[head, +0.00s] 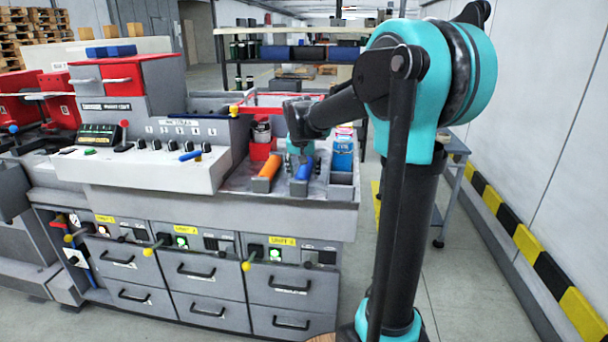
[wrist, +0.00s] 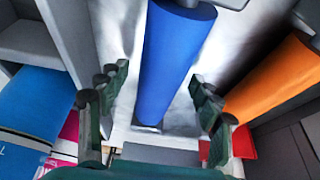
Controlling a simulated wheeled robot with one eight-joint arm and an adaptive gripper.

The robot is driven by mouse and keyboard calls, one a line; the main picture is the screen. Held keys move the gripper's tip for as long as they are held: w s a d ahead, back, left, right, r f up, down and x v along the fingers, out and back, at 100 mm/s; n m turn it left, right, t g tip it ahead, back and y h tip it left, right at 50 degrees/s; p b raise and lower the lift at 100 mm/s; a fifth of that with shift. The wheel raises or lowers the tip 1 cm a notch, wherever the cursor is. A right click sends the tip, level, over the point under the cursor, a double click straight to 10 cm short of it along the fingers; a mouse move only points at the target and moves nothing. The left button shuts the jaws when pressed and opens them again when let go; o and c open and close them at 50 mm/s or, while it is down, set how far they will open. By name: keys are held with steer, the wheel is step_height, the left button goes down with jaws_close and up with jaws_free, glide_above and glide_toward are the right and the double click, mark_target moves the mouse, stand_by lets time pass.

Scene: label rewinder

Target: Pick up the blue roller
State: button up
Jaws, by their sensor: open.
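The blue roller (head: 304,170) lies on the grey top of the machine, at its right end in the head view. In the wrist view the blue roller (wrist: 172,62) runs lengthwise between the two fingers. My gripper (wrist: 158,112) is open, with one finger on each side of the roller and visible gaps to both. In the head view my gripper (head: 299,150) is over the far end of the roller, and its fingers are small and hard to make out.
An orange roller (head: 266,174) lies left of the blue one; it also shows in the wrist view (wrist: 272,80). A blue box (head: 342,153) stands to the right. A red holder with a can (head: 262,138) is behind. Control panels with levers (head: 150,160) lie to the left.

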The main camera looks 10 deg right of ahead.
jaws_close()
stand_by(0.5)
